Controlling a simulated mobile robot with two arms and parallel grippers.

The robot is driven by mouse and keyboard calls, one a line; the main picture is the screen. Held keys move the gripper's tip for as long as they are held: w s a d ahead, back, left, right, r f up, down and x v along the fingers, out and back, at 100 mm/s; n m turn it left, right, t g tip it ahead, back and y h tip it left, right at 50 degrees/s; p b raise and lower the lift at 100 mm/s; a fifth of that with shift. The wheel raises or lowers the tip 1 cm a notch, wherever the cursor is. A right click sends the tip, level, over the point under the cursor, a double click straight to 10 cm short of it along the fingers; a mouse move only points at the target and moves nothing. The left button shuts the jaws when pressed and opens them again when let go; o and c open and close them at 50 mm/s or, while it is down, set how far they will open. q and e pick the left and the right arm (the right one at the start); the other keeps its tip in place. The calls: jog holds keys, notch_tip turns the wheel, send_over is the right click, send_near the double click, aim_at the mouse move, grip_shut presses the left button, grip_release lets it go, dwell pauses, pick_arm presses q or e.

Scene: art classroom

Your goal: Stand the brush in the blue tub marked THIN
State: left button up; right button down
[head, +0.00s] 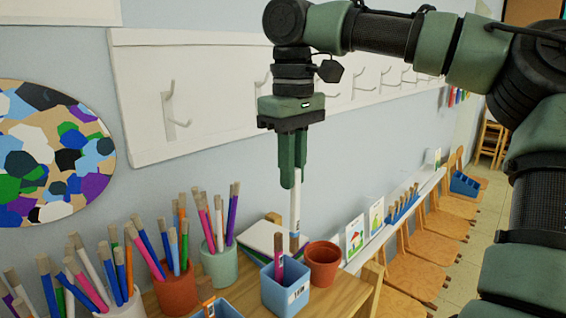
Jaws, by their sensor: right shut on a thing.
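My right gripper (291,182) points down and is shut on a brush (295,210). The brush hangs upright, with a white handle, a blue band and a brown lower end. A blue tub (290,299) with a small white label stands below it on the wooden top; the label is too small to read. A brush with a magenta handle and brown end stands in this tub. The held brush's lower end shows near the tub's back rim; I cannot tell whether it is above or behind it. My left gripper is not in view.
A second blue tub (218,308) is cut off at the bottom edge. A terracotta pot (322,264) stands right beside the labelled tub. Cups full of brushes (219,265) crowd the left. White paper or books (262,238) lie behind. A hook rail (230,90) runs along the wall.

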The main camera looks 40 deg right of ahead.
aim_at(290, 224)
jog(key=shift+w+f, duration=0.15)
jog(key=shift+f, duration=3.05)
jog(key=shift+w+f+b, duration=0.1)
jog(key=shift+f+b, duration=0.6)
jog(key=shift+f, duration=1.6)
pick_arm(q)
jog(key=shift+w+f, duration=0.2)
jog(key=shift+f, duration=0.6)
pick_arm(e)
jog(key=shift+w+f, duration=0.1)
jog(key=shift+f, duration=0.6)
jog(key=c, duration=1.4)
grip_release()
jog(key=shift+o, duration=0.2)
